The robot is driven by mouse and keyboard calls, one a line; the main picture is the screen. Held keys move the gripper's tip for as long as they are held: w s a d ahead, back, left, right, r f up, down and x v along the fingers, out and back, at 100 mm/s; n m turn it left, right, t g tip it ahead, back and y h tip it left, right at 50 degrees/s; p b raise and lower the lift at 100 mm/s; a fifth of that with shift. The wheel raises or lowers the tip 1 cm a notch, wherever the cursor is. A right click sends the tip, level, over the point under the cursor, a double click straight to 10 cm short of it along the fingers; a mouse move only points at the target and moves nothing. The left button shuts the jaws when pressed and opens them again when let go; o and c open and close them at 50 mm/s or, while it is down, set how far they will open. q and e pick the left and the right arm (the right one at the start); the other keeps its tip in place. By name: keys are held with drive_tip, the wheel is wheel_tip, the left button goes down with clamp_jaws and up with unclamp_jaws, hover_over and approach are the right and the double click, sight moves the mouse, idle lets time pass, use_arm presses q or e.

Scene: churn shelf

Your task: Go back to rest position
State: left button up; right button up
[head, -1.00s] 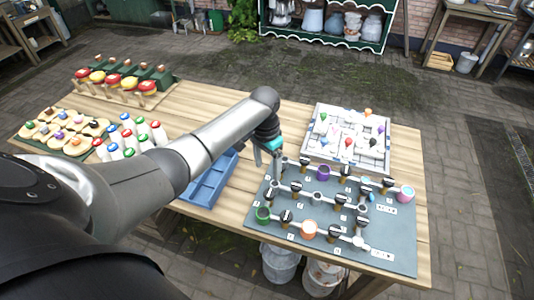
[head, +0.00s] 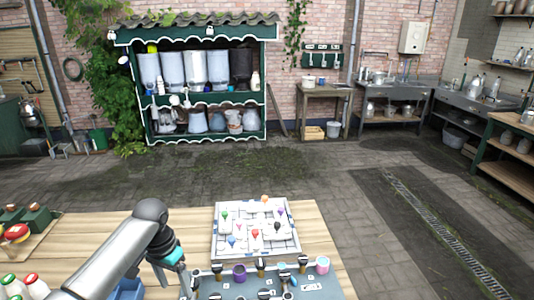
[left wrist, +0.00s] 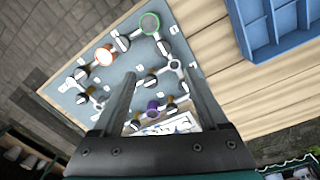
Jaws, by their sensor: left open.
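My left gripper (head: 187,282) hangs over the table at the left edge of the grey board (head: 238,291). In the left wrist view my left gripper (left wrist: 150,66) has its two fingers apart with nothing held between them. My right gripper is not in view.
A white tray (head: 217,249) with coloured pieces stands behind the board. A blue compartment tray (left wrist: 287,50) is beside it. White bottles (head: 13,287) stand at the left. A green shelf (head: 196,103) stands at the back, with open paving before the table.

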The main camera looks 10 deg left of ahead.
use_arm(q)
drive_tip(key=s+d+f+m+t, duration=0.2)
drive_tip(key=s+d+f, duration=0.3)
drive_tip(key=s+d, duration=0.65)
drive_tip(key=s+r+n+t, duration=0.1)
drive_tip(key=s+r, duration=0.2)
drive_tip(key=s, duration=0.3)
drive_tip(key=s+r+n+t, duration=0.1)
drive_tip(key=s+r+n, duration=0.15)
drive_tip(key=s, duration=0.35)
wheel_tip(320, 180, down, 32)
drive_tip(key=s+m+g+b, duration=0.1)
drive_tip(key=s+g+b, duration=0.1)
drive_tip(key=b, duration=0.9)
drive_tip(key=s+a+f+b, duration=0.1)
drive_tip(key=s+f+b, duration=0.2)
drive_tip(key=s+f, duration=0.2)
drive_tip(key=s+f+b, duration=0.4)
drive_tip(key=s+f, duration=0.1)
drive_tip(key=f, duration=0.7)
drive_tip(key=s+a+f+g+b, duration=0.1)
drive_tip(key=s+f+b, duration=0.2)
drive_tip(key=f, duration=0.6)
drive_tip(key=shift+s+a+y+b, duration=0.3)
drive_tip(key=shift+s+b, duration=0.1)
drive_tip(key=shift+s, duration=0.85)
